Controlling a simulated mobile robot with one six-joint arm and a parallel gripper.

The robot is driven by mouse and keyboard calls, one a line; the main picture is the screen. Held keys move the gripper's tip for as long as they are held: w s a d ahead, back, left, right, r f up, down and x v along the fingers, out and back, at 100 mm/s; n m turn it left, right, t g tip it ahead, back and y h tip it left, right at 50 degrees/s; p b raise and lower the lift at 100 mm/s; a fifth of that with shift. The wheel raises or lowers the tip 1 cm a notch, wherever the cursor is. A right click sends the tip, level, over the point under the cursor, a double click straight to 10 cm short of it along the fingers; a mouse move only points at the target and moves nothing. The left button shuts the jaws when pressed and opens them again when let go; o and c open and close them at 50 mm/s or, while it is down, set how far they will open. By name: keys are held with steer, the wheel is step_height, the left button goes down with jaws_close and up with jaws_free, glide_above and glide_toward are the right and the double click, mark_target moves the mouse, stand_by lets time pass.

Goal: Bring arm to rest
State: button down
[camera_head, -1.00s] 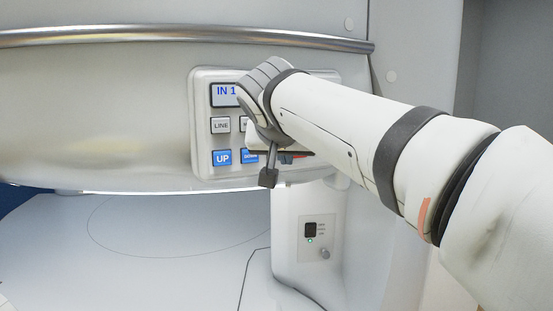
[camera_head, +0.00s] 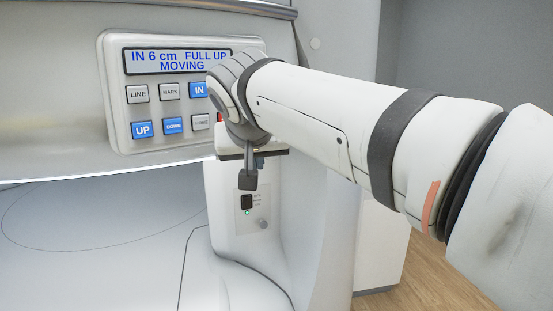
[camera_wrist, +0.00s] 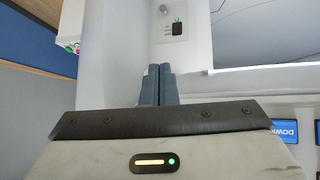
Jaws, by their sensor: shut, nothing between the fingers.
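My gripper (camera_head: 248,180) hangs below my wrist in the head view, in front of the white pillar under the control panel (camera_head: 119,75). In the wrist view its two dark fingers (camera_wrist: 156,84) are together with nothing between them. The panel's display (camera_head: 182,60) reads "IN 6 cm FULL UP MOVING". LINE, MARK, IN, UP, DOWN and HOME buttons show below it. The UP (camera_head: 142,130), DOWN and IN buttons are blue. My wrist covers the panel's right part. A red bit shows beside my wrist.
A small dark switch plate with a green light (camera_head: 247,203) sits on the pillar. A metal rail (camera_head: 240,8) runs above the panel. A pale table surface (camera_head: 90,240) lies lower left. Wood floor (camera_head: 420,280) shows at lower right.

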steer(key=s+d+f+g+h, duration=0.1)
steer(key=s+d+f+g, duration=0.3)
steer(key=d+f, duration=1)
steer(key=s+d+f+m+g, duration=0.1)
steer(key=s+d+f, duration=0.3)
steer(key=s+f, duration=0.3)
steer(key=s+d+f+m+g, duration=0.1)
steer(key=s+d+f, duration=0.3)
steer(key=s+f, duration=0.3)
steer(key=shift+s+d+f+g, duration=0.25)
steer(key=shift+d+f+g, duration=0.05)
steer(key=shift+f, duration=0.3)
stand_by(1.3)
